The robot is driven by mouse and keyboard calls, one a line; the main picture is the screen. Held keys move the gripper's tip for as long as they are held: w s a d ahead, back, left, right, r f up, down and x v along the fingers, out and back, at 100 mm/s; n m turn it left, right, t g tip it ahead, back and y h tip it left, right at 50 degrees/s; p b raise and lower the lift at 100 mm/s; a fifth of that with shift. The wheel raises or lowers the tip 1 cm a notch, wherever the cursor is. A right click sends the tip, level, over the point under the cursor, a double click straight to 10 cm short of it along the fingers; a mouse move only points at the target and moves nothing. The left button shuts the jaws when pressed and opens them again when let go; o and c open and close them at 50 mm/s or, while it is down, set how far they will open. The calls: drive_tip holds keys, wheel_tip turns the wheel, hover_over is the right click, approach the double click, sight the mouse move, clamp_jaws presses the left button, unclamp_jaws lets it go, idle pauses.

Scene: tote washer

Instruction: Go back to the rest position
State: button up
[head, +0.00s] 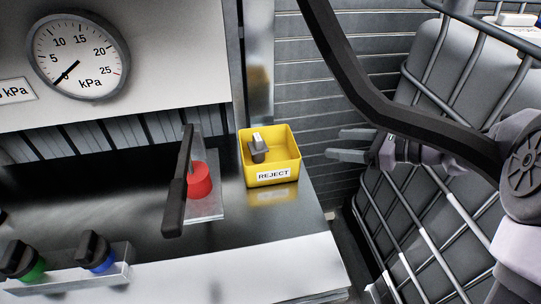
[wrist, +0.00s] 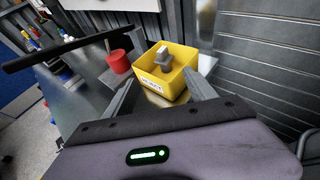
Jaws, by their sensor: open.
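My gripper (head: 345,144) is open and empty, in the air to the right of the yellow REJECT bin in the head view. In the wrist view its two fingers (wrist: 160,98) stand apart, with the bin beyond them. The yellow bin (head: 288,167) sits at the right end of the metal worktop, and it also shows in the wrist view (wrist: 183,75). A small grey and dark part (head: 258,150) lies inside the bin; the wrist view shows it too (wrist: 162,57). My gripper is apart from the bin.
A black lever (head: 178,185) stands by a red round block (head: 200,181) left of the bin. A pressure gauge (head: 78,57) is above. A caged grey tank (head: 435,95) stands at right, behind my arm.

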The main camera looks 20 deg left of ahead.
idle(0.3)
drive_tip(key=s+d+r+n+h, duration=0.2)
drive_tip(key=s+n, duration=0.2)
drive_tip(key=s, duration=0.3)
drive_tip(key=s+d+r+n+h, duration=0.1)
drive_tip(key=s+d+n+h, duration=0.15)
drive_tip(key=s, duration=0.55)
drive_tip(key=s+d+r+n+h, duration=0.1)
drive_tip(key=s+r+n+h, duration=0.15)
drive_tip(key=s+n, duration=0.35)
drive_tip(key=s+d+f+n+t+h, duration=0.2)
drive_tip(key=s+d+n+h, duration=0.2)
drive_tip(key=s+d, duration=0.2)
drive_tip(key=shift+s+d+t, duration=0.25)
drive_tip(key=shift+s+t, duration=0.05)
drive_tip(key=shift+s, duration=0.5)
drive_tip(key=shift+a+r, duration=0.1)
drive_tip(key=shift+a, duration=0.05)
